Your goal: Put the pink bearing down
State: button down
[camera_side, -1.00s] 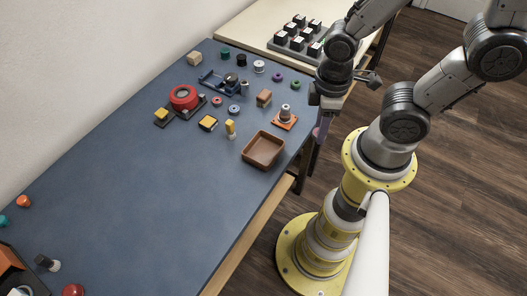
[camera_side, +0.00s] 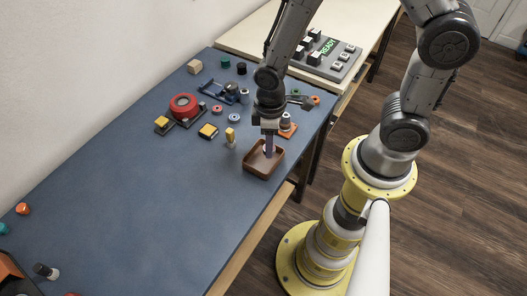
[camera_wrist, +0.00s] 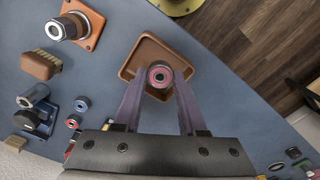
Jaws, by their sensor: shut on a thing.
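The pink bearing (camera_wrist: 159,76) shows in the wrist view as a dark ring with a pinkish-red inner band, held between my fingertips. My gripper (camera_wrist: 160,80) is shut on it. In the side view my gripper (camera_side: 268,150) points straight down over the brown tray (camera_side: 259,174), and the bearing is too small and covered to make out there. The tray (camera_wrist: 150,42) lies under the bearing in the wrist view and looks otherwise empty. I cannot tell whether the bearing touches the tray floor.
An orange plate with a grey cylinder (camera_wrist: 72,27) stands close beside the tray. A brown brush (camera_wrist: 40,65), a blue fixture (camera_wrist: 34,108) and small rings (camera_wrist: 73,121) lie further off. A red round part (camera_side: 183,105) sits at the back. The mat's front left (camera_side: 130,200) is clear.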

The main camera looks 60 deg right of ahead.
aim_at(264, 161)
jog(key=shift+w+a+f, duration=0.15)
jog(key=shift+w+f, duration=0.5)
jog(key=shift+f, duration=0.2)
jog(key=shift+w+f, duration=0.15)
jog(key=shift+f, duration=1.45)
jog(key=shift+f, duration=0.15)
jog(key=shift+c, duration=2.4)
grip_release()
